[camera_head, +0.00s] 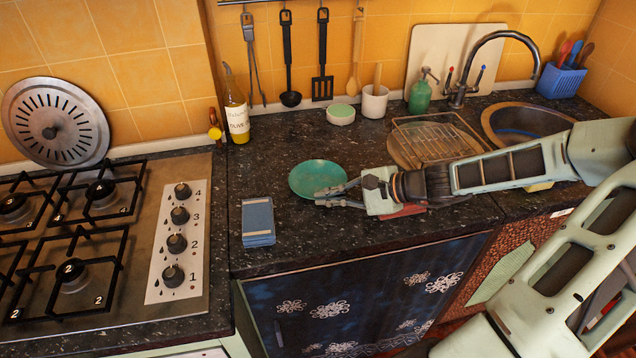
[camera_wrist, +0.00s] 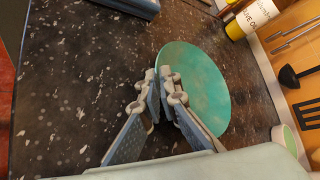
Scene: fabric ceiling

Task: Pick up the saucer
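The saucer (camera_head: 318,177) is a round, flat teal dish on the dark speckled counter (camera_head: 290,235), left of my gripper. It also shows in the wrist view (camera_wrist: 203,90), just beyond my fingers. My gripper (camera_head: 319,198) reaches in from the right at the saucer's near right edge. In the wrist view my fingertips (camera_wrist: 159,76) are close together at the saucer's rim, one over the rim and one on the counter side. They hide part of the rim, so I cannot tell whether they are clamped on it. No lift of the saucer shows.
A blue box (camera_head: 258,221) lies on the counter at the near left. The stove (camera_head: 90,240) is farther left. An olive oil bottle (camera_head: 236,108), a green-white round container (camera_head: 340,114) and a white cup (camera_head: 374,103) stand behind. A wire rack (camera_head: 435,138) is behind my arm.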

